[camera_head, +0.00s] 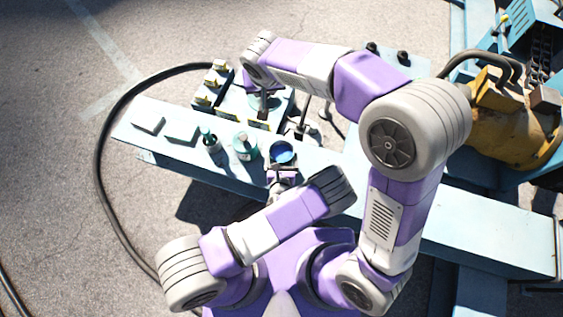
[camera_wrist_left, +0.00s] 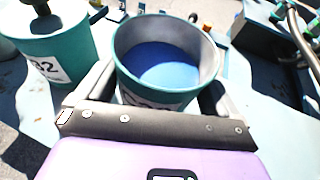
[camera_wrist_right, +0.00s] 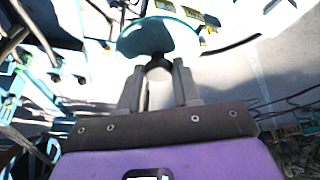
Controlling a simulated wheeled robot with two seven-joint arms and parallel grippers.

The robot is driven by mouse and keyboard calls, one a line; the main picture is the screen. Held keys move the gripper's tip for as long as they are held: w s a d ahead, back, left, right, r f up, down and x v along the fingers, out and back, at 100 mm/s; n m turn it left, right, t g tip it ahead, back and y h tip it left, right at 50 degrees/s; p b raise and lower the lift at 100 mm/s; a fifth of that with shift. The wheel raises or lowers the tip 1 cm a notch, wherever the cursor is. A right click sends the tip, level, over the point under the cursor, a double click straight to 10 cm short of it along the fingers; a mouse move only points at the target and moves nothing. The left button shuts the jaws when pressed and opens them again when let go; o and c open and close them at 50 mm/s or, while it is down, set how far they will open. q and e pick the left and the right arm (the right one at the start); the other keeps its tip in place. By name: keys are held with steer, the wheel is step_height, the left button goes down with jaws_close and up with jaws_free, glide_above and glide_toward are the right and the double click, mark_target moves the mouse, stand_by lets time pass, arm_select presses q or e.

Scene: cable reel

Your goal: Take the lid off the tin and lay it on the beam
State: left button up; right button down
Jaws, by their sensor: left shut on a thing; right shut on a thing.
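The open tin (camera_head: 281,154) is teal with blue contents and stands on the light blue beam (camera_head: 330,175). Its rim and a partly hidden label show in the left wrist view (camera_wrist_left: 128,84). My left gripper (camera_head: 282,170) is shut around the tin, one finger on each side. The lid (camera_wrist_right: 180,34) is a pale teal disc with a dark knob, off the tin. My right gripper (camera_wrist_right: 158,75) is shut on the knob.
A rack with yellow-topped parts (camera_head: 207,98) is behind. The beam's right part looks clear.

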arm_select(q)
steer(key=shift+f+b, duration=0.35)
steer(key=shift+f, duration=0.9)
steer(key=shift+f, duration=0.1)
steer(key=shift+f, duration=0.15)
steer(key=o, duration=1.4)
